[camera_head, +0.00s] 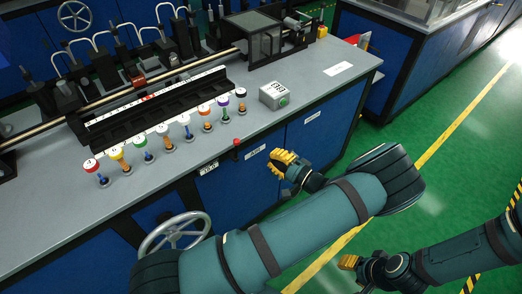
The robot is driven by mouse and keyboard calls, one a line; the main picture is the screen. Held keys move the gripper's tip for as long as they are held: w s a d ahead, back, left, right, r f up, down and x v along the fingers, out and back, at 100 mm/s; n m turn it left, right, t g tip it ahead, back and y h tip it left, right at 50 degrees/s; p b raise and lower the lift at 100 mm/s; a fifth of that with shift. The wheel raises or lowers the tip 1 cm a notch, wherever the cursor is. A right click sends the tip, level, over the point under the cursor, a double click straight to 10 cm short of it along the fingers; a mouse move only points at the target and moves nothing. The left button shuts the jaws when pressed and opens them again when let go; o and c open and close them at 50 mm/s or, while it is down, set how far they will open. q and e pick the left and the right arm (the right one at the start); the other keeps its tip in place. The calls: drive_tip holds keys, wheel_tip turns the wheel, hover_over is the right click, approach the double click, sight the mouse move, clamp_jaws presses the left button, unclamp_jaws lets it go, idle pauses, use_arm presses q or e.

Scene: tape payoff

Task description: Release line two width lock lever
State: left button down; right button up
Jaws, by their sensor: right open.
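A row of short levers (188,130) with coloured round tops stands along the front of the grey machine bench. The tops are red, yellow, green, white, orange and other colours. Small marks on them are too small to read, so I cannot tell which one is line two's width lock lever. My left gripper (284,158), with yellow fingers, is in front of the bench's blue front, right of the levers and apart from them. Its jaw opening is not clear. My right gripper (348,262) is open over the green floor at lower right, far from the levers.
A black slotted rail and a long metal bar (120,95) run behind the levers. A handwheel (174,232) sticks out below. The floor at right is clear.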

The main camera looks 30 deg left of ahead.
use_arm(q)
drive_tip(key=shift+s+d+f, duration=0.1)
drive_tip(key=shift+s+d, duration=0.05)
drive_tip(key=shift+d, duration=1.6)
